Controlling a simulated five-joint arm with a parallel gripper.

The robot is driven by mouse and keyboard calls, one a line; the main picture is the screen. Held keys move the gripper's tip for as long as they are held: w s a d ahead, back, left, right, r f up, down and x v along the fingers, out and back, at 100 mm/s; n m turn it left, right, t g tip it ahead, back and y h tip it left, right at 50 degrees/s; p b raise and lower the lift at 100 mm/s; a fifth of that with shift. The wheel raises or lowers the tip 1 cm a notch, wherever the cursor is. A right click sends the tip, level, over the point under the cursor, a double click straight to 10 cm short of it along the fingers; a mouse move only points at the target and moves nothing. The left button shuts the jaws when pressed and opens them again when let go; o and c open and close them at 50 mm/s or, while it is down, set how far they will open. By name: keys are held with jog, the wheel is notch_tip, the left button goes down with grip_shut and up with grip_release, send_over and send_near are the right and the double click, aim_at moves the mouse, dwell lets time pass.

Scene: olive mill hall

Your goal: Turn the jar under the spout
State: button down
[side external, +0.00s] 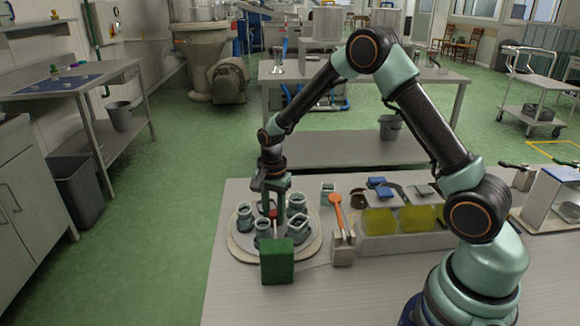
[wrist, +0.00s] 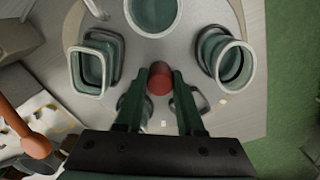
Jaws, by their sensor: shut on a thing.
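A round pale turntable (side external: 240,250) stands on the bench, bearing several green-grey glass jars. In the wrist view a square jar (wrist: 88,68) is at left, a round jar (wrist: 153,15) at top centre and another round jar (wrist: 228,62) at right. My gripper (side external: 272,212) points down over the middle of the turntable, among the jars. In the wrist view its green fingers (wrist: 159,88) are shut on a red knob (wrist: 159,76). The knob's lower part is hidden. I cannot make out a spout clearly.
A dark green block (side external: 277,262) stands at the turntable's front edge. An orange spoon-shaped piece (side external: 338,215) on a beige stand (side external: 343,248) is just right of it. Farther right is a pale tray (side external: 400,240) with yellow contents. The bench front is clear.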

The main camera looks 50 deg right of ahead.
aim_at(274, 213)
jog(key=m, duration=1)
jog(key=c, duration=0.7)
grip_release()
jog(key=shift+r, duration=4)
